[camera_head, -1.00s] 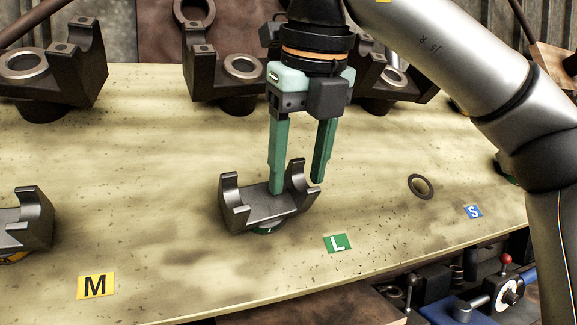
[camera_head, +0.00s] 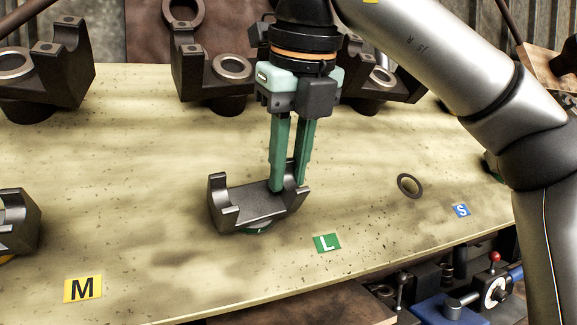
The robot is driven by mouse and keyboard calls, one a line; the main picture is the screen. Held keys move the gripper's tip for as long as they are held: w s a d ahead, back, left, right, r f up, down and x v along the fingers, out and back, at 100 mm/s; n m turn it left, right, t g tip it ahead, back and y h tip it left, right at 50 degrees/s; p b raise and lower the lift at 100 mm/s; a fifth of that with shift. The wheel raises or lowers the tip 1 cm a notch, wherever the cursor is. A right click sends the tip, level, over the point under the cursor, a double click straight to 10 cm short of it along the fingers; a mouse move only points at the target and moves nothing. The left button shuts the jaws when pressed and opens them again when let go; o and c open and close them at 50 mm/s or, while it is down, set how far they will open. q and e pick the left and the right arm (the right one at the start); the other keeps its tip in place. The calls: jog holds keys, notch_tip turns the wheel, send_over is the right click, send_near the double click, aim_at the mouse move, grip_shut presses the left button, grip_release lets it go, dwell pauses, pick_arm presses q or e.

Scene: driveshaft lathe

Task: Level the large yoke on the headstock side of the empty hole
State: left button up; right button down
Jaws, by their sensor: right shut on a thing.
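A dark steel yoke (camera_head: 250,205) with upright prongs sits on a green-marked seat behind the green L label (camera_head: 327,243). Its right side looks a little higher than its left in the picture; I cannot tell how much of this is tilt. My right gripper (camera_head: 287,188) points down from above, with its long green fingers shut on the yoke's right prong, which they partly hide. An empty ringed hole (camera_head: 410,186) lies to the right of the yoke. My left gripper is not in view.
Another yoke (camera_head: 18,220) stands at the left edge, behind the yellow M label (camera_head: 83,289). Several larger dark blocks with ring tops (camera_head: 235,66) line the back. A blue S label (camera_head: 461,210) is at right. The board between the two yokes is clear.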

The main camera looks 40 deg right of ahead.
dwell(0.8)
jog(key=c, duration=1.3)
grip_release()
jog(key=shift+c, duration=0.2)
grip_shut()
jog(key=shift+r, duration=0.15)
